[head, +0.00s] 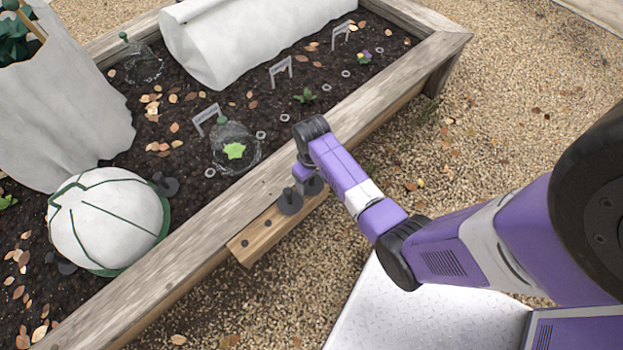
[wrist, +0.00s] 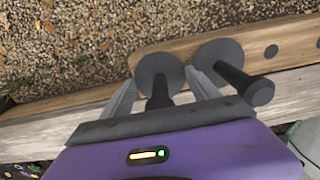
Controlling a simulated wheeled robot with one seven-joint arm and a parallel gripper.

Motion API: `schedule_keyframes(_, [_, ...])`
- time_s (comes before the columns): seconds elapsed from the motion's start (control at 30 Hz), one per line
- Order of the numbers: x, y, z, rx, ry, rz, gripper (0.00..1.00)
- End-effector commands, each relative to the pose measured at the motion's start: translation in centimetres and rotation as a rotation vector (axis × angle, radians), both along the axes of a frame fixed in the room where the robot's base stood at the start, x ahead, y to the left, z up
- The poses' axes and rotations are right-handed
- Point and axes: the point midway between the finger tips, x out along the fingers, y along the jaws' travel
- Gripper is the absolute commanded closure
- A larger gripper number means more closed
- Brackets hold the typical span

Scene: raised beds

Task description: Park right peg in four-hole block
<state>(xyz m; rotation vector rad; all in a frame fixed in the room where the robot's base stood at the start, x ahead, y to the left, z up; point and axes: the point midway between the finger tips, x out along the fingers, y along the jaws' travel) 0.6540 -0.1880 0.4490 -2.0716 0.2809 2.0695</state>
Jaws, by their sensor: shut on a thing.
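The four-hole block (head: 262,240) is a wooden bar along the outer side of the raised bed's front board. Two dark holes show at its left part. One dark peg (head: 290,204) with a round flange stands in it. A second dark peg (head: 313,186) is at its right end, partly hidden under my gripper (head: 303,172). In the wrist view, the fingers of my gripper (wrist: 161,92) are closed around this peg (wrist: 158,68); its flange is over the block (wrist: 295,42). Whether it is fully seated is hidden. The other peg (wrist: 222,58) stands close beside the right finger.
A white dome cover (head: 108,218) sits on the soil with dark pegs (head: 165,184) beside it. A clear cloche (head: 235,148), label markers and a white row cover (head: 245,35) lie behind the front board (head: 210,225). Gravel is open in front.

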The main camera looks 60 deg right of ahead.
Motion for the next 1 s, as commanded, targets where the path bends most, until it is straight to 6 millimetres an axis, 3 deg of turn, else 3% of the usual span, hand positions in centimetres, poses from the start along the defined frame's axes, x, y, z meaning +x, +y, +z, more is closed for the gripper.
schedule_keyframes(0.17, [0.0,0.0,-0.3,0.000,0.000,0.000,0.69])
schedule_keyframes(0.2, [0.0,0.0,-0.3,0.000,0.000,0.000,0.28])
schedule_keyframes(0.33, [0.0,0.0,-0.3,0.000,0.000,0.000,0.05])
schedule_keyframes(0.67, [0.0,0.2,0.1,0.003,-0.001,0.003,0.05])
schedule_keyframes(1.0, [0.0,0.0,5.4,-0.001,-0.002,0.000,0.05])
